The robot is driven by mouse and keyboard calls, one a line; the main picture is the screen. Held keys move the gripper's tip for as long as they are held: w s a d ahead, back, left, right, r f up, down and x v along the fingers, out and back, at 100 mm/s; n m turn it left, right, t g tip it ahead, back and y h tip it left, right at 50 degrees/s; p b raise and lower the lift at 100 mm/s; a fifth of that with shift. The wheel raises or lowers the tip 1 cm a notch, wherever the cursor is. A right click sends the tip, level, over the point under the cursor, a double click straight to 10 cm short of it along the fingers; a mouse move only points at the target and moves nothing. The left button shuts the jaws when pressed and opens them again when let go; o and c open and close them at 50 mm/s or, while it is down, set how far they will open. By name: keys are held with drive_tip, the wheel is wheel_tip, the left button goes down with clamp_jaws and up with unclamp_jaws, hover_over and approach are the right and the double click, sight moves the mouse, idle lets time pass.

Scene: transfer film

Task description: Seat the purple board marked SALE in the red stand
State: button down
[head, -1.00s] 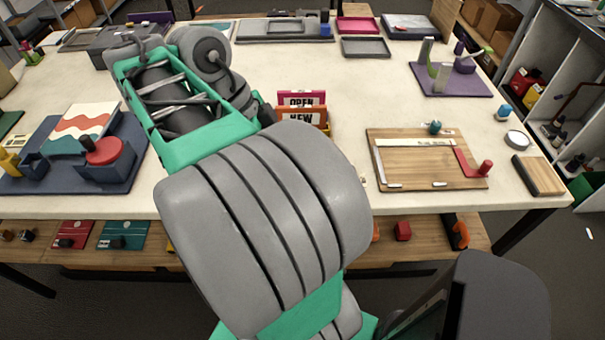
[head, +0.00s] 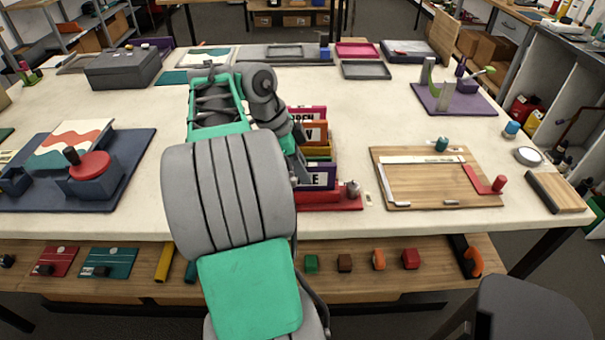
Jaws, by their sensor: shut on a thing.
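The purple board (head: 321,178) shows the end of its lettering, "LE", on a white label; its left part is hidden behind my arm. It is upright at the front of the row of boards, just above the red stand (head: 335,202). I cannot tell whether its lower edge is in a slot or only over the stand. My gripper (head: 299,168) is at the board's left side, shut on it, with its fingertips mostly hidden. Behind it stand the magenta OPEN board (head: 309,113), the orange NEW board (head: 318,131) and others, partly covered.
A wooden board with a red-handled piece (head: 440,178) lies right of the stand. A blue tray with a red disc (head: 125,170) lies left of my arm. A grey box (head: 122,69) stands at the back left. Bare table lies behind the boards.

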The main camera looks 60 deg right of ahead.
drive_tip(key=c, duration=1.4)
unclamp_jaws()
drive_tip(key=shift+r, duration=0.15)
